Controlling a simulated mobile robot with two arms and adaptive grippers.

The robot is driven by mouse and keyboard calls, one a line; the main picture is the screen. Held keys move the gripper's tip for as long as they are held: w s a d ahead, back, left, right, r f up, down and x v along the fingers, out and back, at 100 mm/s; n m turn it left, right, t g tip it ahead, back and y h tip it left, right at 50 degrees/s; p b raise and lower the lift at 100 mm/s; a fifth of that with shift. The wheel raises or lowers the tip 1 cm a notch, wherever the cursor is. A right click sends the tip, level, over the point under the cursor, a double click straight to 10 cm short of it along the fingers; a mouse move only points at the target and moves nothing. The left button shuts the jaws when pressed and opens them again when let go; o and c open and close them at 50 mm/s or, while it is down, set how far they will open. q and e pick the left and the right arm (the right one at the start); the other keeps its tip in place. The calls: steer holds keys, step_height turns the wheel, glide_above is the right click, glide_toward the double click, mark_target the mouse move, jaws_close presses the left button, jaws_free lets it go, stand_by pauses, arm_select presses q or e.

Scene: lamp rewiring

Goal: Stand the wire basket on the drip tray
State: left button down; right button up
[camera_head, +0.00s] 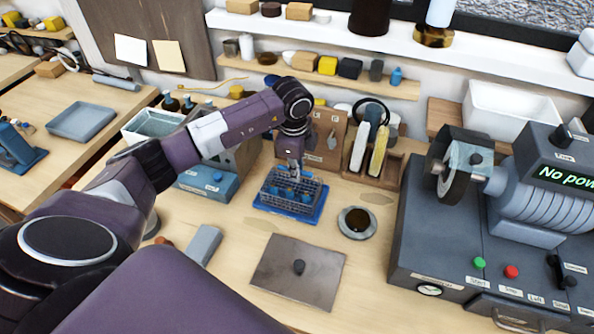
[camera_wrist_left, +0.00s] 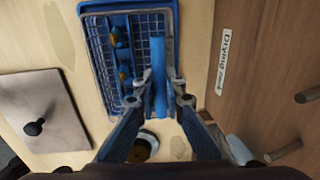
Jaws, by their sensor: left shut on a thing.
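The wire basket (camera_head: 290,184) is a grey mesh box with several small blue and orange-brown things inside. It is over the blue drip tray (camera_head: 292,213), whose rim shows around it; I cannot tell whether it rests fully on the tray. My left gripper (camera_head: 294,169) comes down from above and is shut at one side of the basket. In the left wrist view the basket (camera_wrist_left: 101,45) lies ahead of my left gripper (camera_wrist_left: 159,95), with a blue strip between the fingers. My right gripper is not in view.
A round dish (camera_head: 357,222) stands right of the tray. A flat metal plate with a knob (camera_head: 299,272) lies in front. Behind is a wooden drying board (camera_head: 325,137); a blue-grey box (camera_head: 207,184) stands left, and a large machine (camera_head: 480,250) fills the right.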

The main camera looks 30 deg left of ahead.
arm_select(q)
steer(key=shift+f, duration=0.1)
steer(key=c, duration=1.9)
jaws_free()
steer(key=shift+c, duration=0.2)
step_height(320, 180, up, 12)
steer(key=s, duration=0.1)
steer(key=shift+s+d, duration=0.2)
